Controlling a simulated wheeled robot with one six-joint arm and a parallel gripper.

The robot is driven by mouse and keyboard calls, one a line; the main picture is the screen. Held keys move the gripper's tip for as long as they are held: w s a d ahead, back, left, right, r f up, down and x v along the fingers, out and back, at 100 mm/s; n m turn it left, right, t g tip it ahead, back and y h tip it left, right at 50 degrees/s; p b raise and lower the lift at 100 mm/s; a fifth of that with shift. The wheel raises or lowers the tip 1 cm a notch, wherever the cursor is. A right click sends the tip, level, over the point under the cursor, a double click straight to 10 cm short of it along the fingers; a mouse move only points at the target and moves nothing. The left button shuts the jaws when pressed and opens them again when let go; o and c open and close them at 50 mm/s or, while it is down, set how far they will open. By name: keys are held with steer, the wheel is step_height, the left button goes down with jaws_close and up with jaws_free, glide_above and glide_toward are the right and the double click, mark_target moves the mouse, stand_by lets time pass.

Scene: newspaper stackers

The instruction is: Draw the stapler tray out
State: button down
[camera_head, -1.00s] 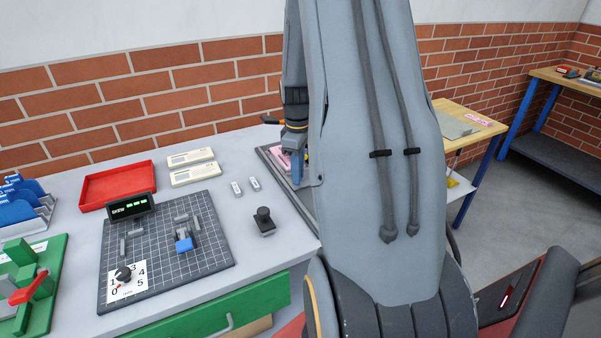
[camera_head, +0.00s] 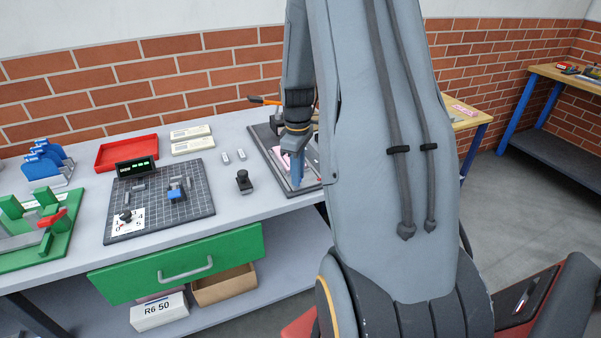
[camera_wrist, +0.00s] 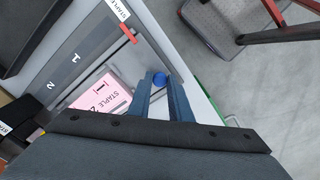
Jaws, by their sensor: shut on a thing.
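The stapler tray is a grey plate (camera_wrist: 118,93) with a pink card marked "STAPLE" (camera_wrist: 103,93) on it, in the wrist view. In the head view my gripper (camera_head: 296,182) points down at the front of a dark stapler base (camera_head: 262,140). Part of the pink card (camera_head: 284,158) shows beside the fingers. My arm hides the right part of the base.
A black knob (camera_head: 243,181) stands on the table (camera_head: 225,195) left of the base. A gridded mat (camera_head: 150,220), a red tray (camera_head: 127,152) and a green fixture (camera_head: 45,235) are further left. A green drawer (camera_head: 180,265) is under the tabletop.

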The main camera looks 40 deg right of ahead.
steer(key=shift+s, duration=0.15)
steer(key=c, duration=1.6)
jaws_free()
steer(key=shift+s, duration=0.1)
steer(key=shift+r, duration=0.15)
steer(key=shift+r, duration=0.25)
steer(key=shift+r+b, duration=1.1)
steer(key=shift+r, duration=2.45)
steer(key=s+a+f+m, duration=0.1)
steer(key=s+a, duration=0.3)
steer(key=a, duration=0.4)
steer(key=s+a+f+m+t+b, duration=0.1)
steer(key=s+a+m, duration=0.2)
steer(key=a, duration=0.5)
steer(key=s+a+f+m+b, duration=0.1)
steer(key=s+a+m, duration=0.1)
steer(key=s+a, duration=0.3)
steer(key=shift+s+a+f, duration=0.15)
steer(key=shift+a, duration=1.55)
